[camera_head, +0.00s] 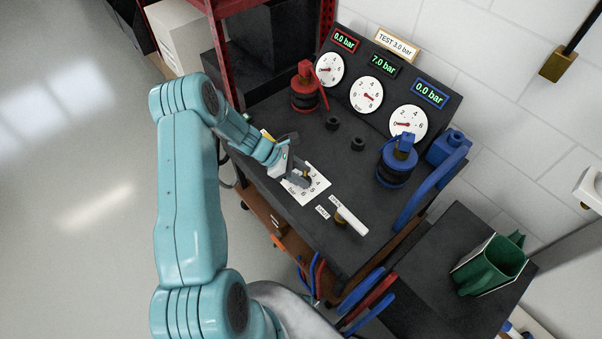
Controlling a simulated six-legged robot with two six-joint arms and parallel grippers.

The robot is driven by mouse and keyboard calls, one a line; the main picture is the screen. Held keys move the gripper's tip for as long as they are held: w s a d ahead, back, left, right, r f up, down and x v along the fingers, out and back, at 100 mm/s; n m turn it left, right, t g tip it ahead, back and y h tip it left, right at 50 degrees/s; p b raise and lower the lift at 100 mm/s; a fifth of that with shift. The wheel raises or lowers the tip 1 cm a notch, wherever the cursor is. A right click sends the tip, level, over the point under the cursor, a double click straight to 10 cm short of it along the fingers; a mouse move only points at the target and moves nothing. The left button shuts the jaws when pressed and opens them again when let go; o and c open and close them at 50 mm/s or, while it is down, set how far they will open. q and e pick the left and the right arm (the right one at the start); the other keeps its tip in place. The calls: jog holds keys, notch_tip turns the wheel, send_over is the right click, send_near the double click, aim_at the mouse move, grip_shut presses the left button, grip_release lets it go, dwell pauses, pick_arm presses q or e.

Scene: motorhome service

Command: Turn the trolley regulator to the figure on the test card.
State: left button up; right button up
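The test card (397,44) reads TEST 3.0 bar and stands on top of the dark gauge panel. Below it a green display (383,65) reads 7.0 bar, above the middle gauge (367,95). The regulator's white scale plate (312,192) lies on the trolley top (345,175), with printed figures partly covered. My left gripper (301,177) is down at this plate, over its middle. The knob is largely hidden by it, and I cannot tell whether the dark fingers are closed on it. My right gripper is not in view.
A red coupling (305,90) and a blue coupling (397,163) stand on the trolley; their displays read 0.0 bar. A white-handled lever (352,221) is near the front edge. Open floor lies left.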

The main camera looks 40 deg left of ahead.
pick_arm(q)
jog(key=shift+m, duration=0.3)
jog(key=shift+w+a+f+m+g+h+b, duration=0.1)
jog(key=shift+m+g+h+b, duration=0.3)
jog(key=shift+m+g+h, duration=0.15)
jog(key=shift+w+f+m+g+h+b, duration=0.15)
jog(key=shift+m+g+h+b, duration=0.2)
jog(key=shift+m+g+b, duration=0.75)
jog(key=m+g+b, duration=0.1)
jog(key=m+b, duration=0.1)
jog(key=m, duration=0.1)
jog(key=shift+g, duration=0.35)
jog(key=shift+w+r+m+g+b, duration=0.15)
jog(key=shift+r+m+g+b, duration=0.05)
jog(key=shift+m+g+b, duration=0.55)
jog(key=shift+m, duration=0.3)
jog(key=o, duration=1.1)
jog(key=shift+c, duration=0.2)
